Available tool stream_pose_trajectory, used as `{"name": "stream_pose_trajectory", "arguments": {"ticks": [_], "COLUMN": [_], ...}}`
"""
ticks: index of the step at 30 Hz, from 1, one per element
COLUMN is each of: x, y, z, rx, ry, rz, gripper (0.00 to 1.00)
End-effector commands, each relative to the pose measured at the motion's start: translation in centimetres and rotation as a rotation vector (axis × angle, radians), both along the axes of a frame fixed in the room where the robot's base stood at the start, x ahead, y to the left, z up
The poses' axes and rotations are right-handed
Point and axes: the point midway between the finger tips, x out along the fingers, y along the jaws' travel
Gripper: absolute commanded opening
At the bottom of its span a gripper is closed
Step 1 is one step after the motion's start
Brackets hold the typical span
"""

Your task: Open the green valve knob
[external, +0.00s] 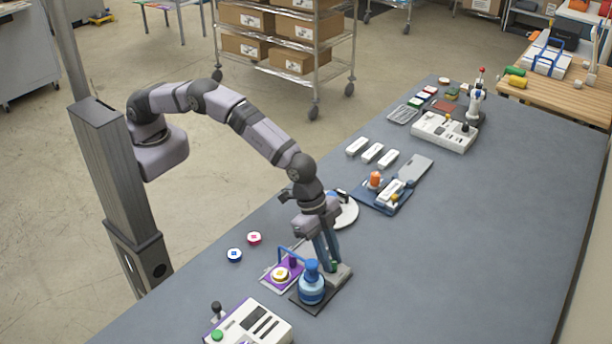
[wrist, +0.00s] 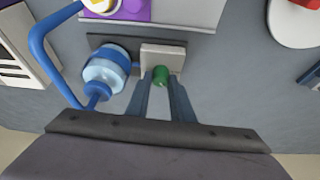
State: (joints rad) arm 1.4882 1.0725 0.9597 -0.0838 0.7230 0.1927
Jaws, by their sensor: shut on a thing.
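The green valve knob (wrist: 160,75) shows in the wrist view between my two fingertips, on a light grey block (wrist: 163,57). My gripper (wrist: 161,84) points down and is shut on the knob. In the external view my gripper (external: 332,262) reaches down to the same block (external: 340,275), and a bit of the green knob (external: 334,266) shows beside the fingers. A blue bottle-like vessel (external: 312,284) stands right beside the block on a dark base plate (external: 322,304). The vessel also shows to the left of the knob in the wrist view (wrist: 107,72).
A purple tray (external: 270,281) with a blue handle and a yellow-and-white puck is close on the left. A white control box (external: 249,325) stands at the front. A white round plate (external: 345,212) lies behind my gripper. The table's right side is clear.

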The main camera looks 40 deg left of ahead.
Motion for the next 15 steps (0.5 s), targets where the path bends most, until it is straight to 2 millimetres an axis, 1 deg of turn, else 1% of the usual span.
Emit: {"name": "stream_pose_trajectory", "arguments": {"ticks": [1,4,12,15], "x": [0.16,0.26,0.4,0.4], "y": [-0.05,-0.08,-0.18,-0.2], "z": [-0.32,-0.36,-0.16,-0.06], "rx": [-0.002,-0.002,-0.003,-0.002], "ry": [0.001,0.001,0.0,0.0], "rz": [-0.043,-0.138,-0.391,-0.46], "gripper": [0.0,0.0,0.0,0.0]}}
